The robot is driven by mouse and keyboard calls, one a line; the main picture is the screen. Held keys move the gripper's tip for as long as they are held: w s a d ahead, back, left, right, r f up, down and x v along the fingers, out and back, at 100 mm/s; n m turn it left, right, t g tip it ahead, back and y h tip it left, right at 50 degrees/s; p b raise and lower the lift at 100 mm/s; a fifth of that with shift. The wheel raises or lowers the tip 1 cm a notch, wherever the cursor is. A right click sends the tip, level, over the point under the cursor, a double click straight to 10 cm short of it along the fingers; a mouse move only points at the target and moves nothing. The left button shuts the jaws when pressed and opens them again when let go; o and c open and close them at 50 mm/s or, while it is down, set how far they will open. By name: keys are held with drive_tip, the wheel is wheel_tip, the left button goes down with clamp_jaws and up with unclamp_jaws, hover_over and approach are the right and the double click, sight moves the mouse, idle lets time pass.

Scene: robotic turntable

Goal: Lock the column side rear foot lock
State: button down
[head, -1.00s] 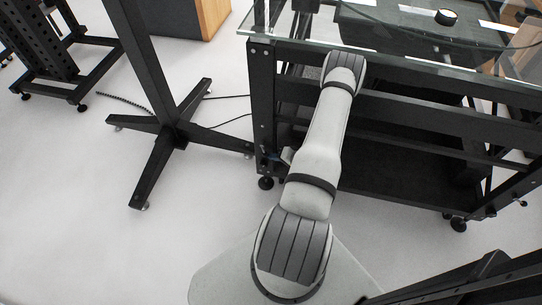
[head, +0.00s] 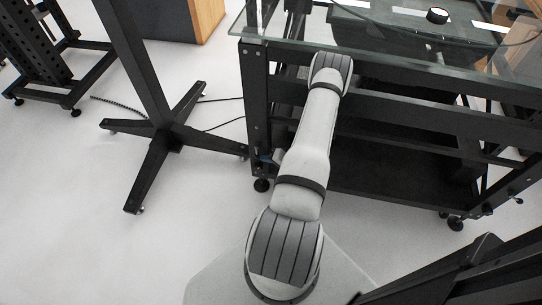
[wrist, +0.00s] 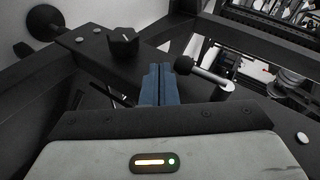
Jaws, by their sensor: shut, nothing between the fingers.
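A lever with a black ball knob (wrist: 184,65) and a metallic rod shows in the wrist view, just right of my blue fingertips, beside the black frame. It looks like a foot lock lever, and I cannot tell its locked state. A second black knob (wrist: 123,42) sits on the frame to the upper left. My gripper (wrist: 160,80) is shut and empty, its fingertips close to the ball knob; contact is unclear. In the head view my gripper (head: 266,159) is mostly hidden behind my arm, by the near left leg of the table frame (head: 255,100).
A round black foot (head: 261,185) stands under that leg, and another foot (head: 455,223) is at the right. A black column stand (head: 165,138) with a cross base is on the left. The glass top (head: 400,45) overhangs above.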

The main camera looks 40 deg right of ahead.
drive_tip(key=s+d, duration=0.6)
drive_tip(key=s, duration=0.6)
drive_tip(key=shift+d+f+p, duration=0.2)
drive_tip(key=shift+p, duration=0.1)
